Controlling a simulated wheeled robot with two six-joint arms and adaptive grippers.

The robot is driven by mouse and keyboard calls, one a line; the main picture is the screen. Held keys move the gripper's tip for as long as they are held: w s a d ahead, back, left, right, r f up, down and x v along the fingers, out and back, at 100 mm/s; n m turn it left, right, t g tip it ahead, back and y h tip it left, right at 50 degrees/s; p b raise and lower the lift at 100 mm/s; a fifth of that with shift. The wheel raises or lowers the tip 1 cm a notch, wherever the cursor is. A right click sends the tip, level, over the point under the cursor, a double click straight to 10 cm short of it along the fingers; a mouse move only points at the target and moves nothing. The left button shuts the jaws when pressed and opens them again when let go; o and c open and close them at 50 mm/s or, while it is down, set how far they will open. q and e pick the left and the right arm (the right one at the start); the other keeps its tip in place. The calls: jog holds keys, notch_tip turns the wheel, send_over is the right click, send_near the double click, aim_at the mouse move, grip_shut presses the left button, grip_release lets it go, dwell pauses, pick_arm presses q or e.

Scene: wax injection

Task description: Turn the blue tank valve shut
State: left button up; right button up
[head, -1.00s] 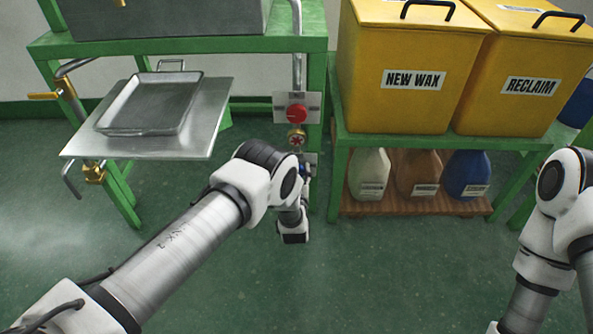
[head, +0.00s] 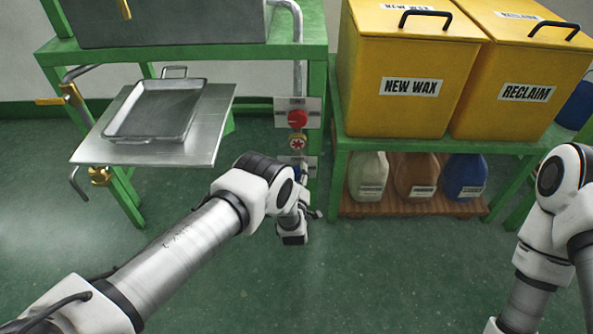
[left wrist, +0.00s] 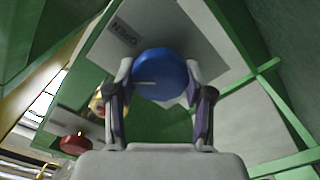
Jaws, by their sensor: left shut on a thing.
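The blue tank valve is a round blue knob (left wrist: 160,72) on a pale plate (left wrist: 122,38) lettered OPEN, upside down in the left wrist view. My left gripper (left wrist: 160,88) is shut on the knob, with one finger on each side of it. In the head view this gripper is low at the green post, under a red knob (head: 297,119) and a smaller red handwheel (head: 298,143). My wrist hides most of the valve there. My right arm shows at the right edge of the head view, but its gripper is out of frame.
A metal tray (head: 152,137) lies on a plate (head: 204,151) left of the post. Yellow bins marked NEW WAX (head: 397,112) and RECLAIM (head: 510,116) stand on a green stand at right, with several jugs below. The green floor (head: 400,265) in front is clear.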

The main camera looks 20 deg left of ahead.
pick_arm(q)
jog(key=n+p, duration=0.1)
jog(key=n, duration=0.3)
jog(key=shift+n, duration=0.3)
jog(key=n+p, duration=0.1)
jog(key=n, duration=0.2)
jog(key=shift+a+f+n, duration=0.1)
jog(key=shift+f+n, duration=0.05)
jog(key=shift+n, duration=0.25)
jog(key=n+p, duration=0.1)
jog(key=n, duration=0.2)
jog(key=shift+f+n, duration=0.1)
jog(key=shift+n, duration=0.2)
jog(key=n+p, duration=0.1)
jog(key=n, duration=0.3)
jog(key=shift+f, duration=0.1)
jog(key=n+p, duration=0.1)
jog(key=n, duration=0.4)
jog(key=shift+f+n, duration=0.1)
jog(key=shift+n, duration=0.3)
jog(key=n, duration=0.5)
jog(key=shift+d+n+p, duration=0.25)
jog(key=shift+n+p, duration=0.15)
jog(key=o, duration=1.2)
jog(key=shift+f, duration=0.1)
